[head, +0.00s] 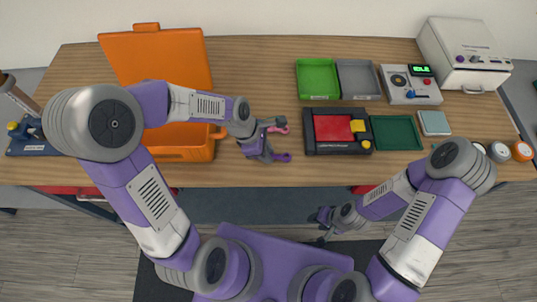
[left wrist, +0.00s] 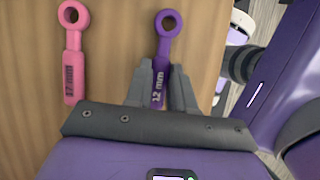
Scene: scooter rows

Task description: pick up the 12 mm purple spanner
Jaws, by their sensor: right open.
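The purple spanner (head: 281,157), marked 12 mm, lies near the front of the wooden table. In the left wrist view the purple spanner (left wrist: 166,50) has its ring end pointing up and its handle between my left fingers. My left gripper (head: 268,149) is low at the table, and in the left wrist view its fingertips (left wrist: 161,82) flank the handle closely. I cannot tell whether both fingers touch it. My right gripper (head: 322,226) is open and empty, in front of the table edge.
A pink spanner (left wrist: 74,50) marked 17 mm lies beside the purple one, to its left. An open orange case (head: 157,60) is left of the gripper. A black tray with a red inside (head: 311,149) stands to the right. Green (head: 317,97) and grey (head: 358,97) bins are behind it.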

